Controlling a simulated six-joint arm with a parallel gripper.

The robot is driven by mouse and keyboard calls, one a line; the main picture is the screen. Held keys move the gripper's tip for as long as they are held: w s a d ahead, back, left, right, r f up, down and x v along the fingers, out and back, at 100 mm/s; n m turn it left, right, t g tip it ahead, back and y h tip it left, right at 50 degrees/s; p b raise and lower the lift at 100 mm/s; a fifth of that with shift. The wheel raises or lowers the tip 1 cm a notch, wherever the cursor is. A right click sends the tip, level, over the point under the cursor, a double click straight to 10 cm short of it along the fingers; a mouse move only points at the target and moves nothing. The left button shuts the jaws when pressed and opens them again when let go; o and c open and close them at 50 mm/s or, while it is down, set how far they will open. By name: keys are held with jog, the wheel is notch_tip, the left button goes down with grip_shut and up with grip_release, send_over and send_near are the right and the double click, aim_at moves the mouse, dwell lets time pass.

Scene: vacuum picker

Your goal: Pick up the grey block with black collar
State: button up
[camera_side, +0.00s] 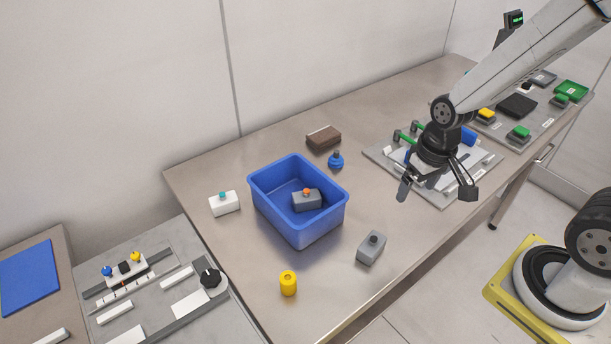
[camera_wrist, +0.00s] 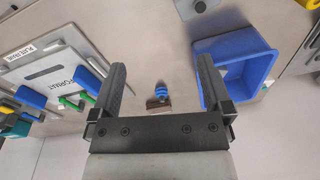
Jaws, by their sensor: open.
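The grey block with black collar (camera_side: 371,250) sits on the metal table near its front edge, to the right of the blue bin. A grey block with a dark top at the top edge of the wrist view (camera_wrist: 190,10) appears to be the same one, partly cut off. My gripper (camera_side: 436,190) is open and empty, above the table by the grey fixture plate, up and to the right of the block. Its two fingers are spread wide in the wrist view (camera_wrist: 162,68), with nothing between them at their height.
The blue bin (camera_side: 279,222) holds a grey block with an orange top (camera_side: 306,202). A white block (camera_side: 224,204), yellow cylinder (camera_side: 288,286), blue knob (camera_side: 336,161) and brown block (camera_side: 323,138) stand around it. The fixture plate (camera_side: 447,200) lies under my gripper. Table between bin and plate is mostly clear.

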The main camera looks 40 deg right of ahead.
notch_tip(320, 180, down, 6)
jog(key=m+g+y, duration=0.4)
jog(key=m, duration=0.2)
jog(key=m+y, duration=0.7)
send_near(377, 239)
jog(key=s+a, duration=0.1)
jog(key=s+a+f, duration=0.1)
jog(key=s, duration=0.1)
jog(key=shift+a+f, duration=0.1)
jog(key=shift+w+d+f+m+t+y, duration=0.2)
jog(key=shift+w+f+m+t+y, duration=0.65)
jog(key=shift+m+y, duration=0.25)
jog(key=shift+s+r, duration=0.1)
jog(key=shift+s, duration=0.05)
jog(key=shift+a, duration=0.1)
jog(key=shift+x, duration=1.25)
jog(key=shift+a, duration=0.1)
jog(key=shift+x, duration=2.45)
